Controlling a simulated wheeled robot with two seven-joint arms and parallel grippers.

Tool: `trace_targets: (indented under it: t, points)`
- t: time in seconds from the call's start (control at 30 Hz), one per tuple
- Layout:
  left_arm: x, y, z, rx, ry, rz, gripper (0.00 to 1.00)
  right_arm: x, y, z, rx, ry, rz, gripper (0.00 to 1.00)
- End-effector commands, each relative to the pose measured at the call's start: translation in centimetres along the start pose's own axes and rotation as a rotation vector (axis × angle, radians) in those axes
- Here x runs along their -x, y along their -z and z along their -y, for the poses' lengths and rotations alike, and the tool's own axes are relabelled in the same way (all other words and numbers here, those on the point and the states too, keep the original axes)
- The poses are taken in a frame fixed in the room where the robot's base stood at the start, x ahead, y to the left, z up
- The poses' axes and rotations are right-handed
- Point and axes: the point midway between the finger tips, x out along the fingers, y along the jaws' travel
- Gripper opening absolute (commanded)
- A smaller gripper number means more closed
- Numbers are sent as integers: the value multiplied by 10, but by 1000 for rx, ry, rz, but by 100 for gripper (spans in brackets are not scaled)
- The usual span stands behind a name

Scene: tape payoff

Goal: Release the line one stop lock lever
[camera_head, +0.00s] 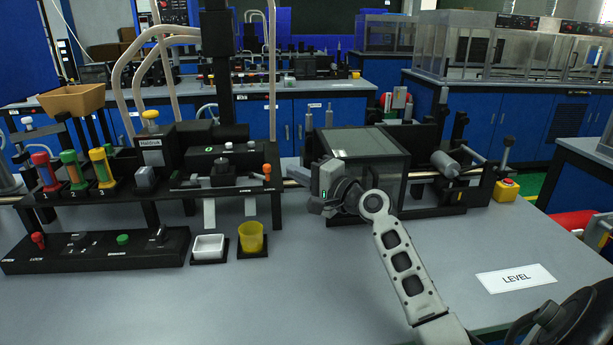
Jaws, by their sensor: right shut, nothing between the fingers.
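My right gripper (322,203) is in front of the dark glass-sided box (368,145) at the middle of the bench. It is shut and empty, its fingers pointing left, and it hides part of the box. My left gripper is not in view. At the left stand a red (45,172), a green (72,170) and a yellow (102,167) upright part over the numbers 1, 2 and 3. A black control panel (100,250) lies in front of them, with a red knob (38,240) at its left end. I cannot tell which part is the line one stop lock lever.
A white tray (208,248) and a yellow cup (251,237) stand on the bench (300,290) left of my gripper. A yellow box with a red button (506,189) stands at the right. The front middle is clear.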

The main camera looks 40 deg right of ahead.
Motion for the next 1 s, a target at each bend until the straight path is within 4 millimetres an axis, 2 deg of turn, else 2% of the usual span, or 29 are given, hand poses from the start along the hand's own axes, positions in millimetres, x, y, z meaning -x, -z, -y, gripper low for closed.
trace_targets:
  t: [0.1,0.3,0.8,1.0]
  points:
    - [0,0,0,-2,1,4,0,-23,0,2,-3,2,1,0]
    - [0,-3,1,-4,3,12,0,-46,0,0,-1,0,0,0]
    - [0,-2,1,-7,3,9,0,-53,-1,0,0,-1,0,0]
    - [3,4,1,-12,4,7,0,-71,-15,2,-2,0,-12,0]
